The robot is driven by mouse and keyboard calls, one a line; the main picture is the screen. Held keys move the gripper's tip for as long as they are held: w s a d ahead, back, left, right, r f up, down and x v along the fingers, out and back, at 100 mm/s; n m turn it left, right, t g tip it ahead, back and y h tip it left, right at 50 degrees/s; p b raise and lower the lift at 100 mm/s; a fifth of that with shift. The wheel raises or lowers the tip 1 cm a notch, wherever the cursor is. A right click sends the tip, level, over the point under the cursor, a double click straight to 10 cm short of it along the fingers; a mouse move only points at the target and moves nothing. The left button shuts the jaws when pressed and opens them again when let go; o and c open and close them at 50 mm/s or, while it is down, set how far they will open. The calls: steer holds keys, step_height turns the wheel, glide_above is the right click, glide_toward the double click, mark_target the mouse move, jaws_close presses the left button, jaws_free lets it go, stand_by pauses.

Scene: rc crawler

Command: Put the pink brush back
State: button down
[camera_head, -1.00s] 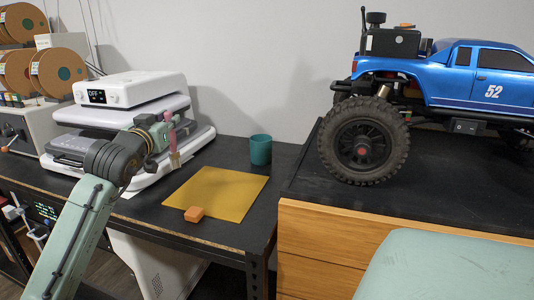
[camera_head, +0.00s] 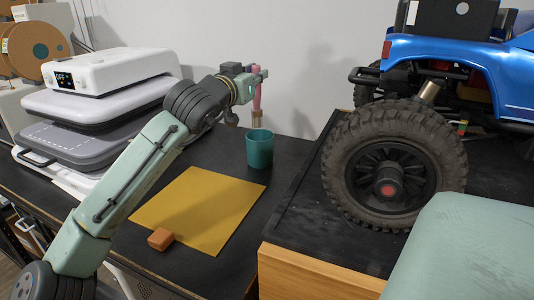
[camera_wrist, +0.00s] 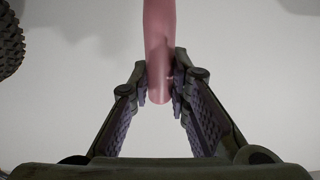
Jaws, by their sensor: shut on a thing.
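The pink brush (camera_head: 257,93) hangs upright in my gripper (camera_head: 262,73), above the teal cup and near its rim in the head view. In the wrist view, the brush's pink handle (camera_wrist: 160,50) is clamped between the two fingers of my gripper (camera_wrist: 159,84), and its rounded end shows just past the pads. The brush's lower end looks tan in the head view; it appears just above or behind the cup's rim, and I cannot tell which. The teal cup (camera_head: 259,150) stands upright on the dark table, behind the yellow mat's right corner.
A yellow mat (camera_head: 200,205) with an orange block (camera_head: 160,239) lies in front of the cup. A white heat press (camera_head: 100,100) is at left. A blue crawler truck (camera_head: 455,65) with a large tyre (camera_head: 430,140) stands on a raised dark-topped cabinet at right.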

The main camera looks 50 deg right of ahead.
mark_target(258, 115)
steer(key=shift+s+d, duration=0.15)
steer(key=shift+d, duration=0.15)
steer(key=shift+d+f, duration=0.15)
steer(key=shift+f, duration=0.1)
step_height(258, 115, down, 9)
steer(key=shift+s+f+p, duration=0.1)
steer(key=shift+f+p, duration=0.05)
steer(key=shift+p, duration=0.8)
steer(key=shift+f, duration=0.1)
steer(key=c, duration=2)
jaws_free()
steer(key=shift+f, duration=0.1)
steer(key=o, duration=0.5)
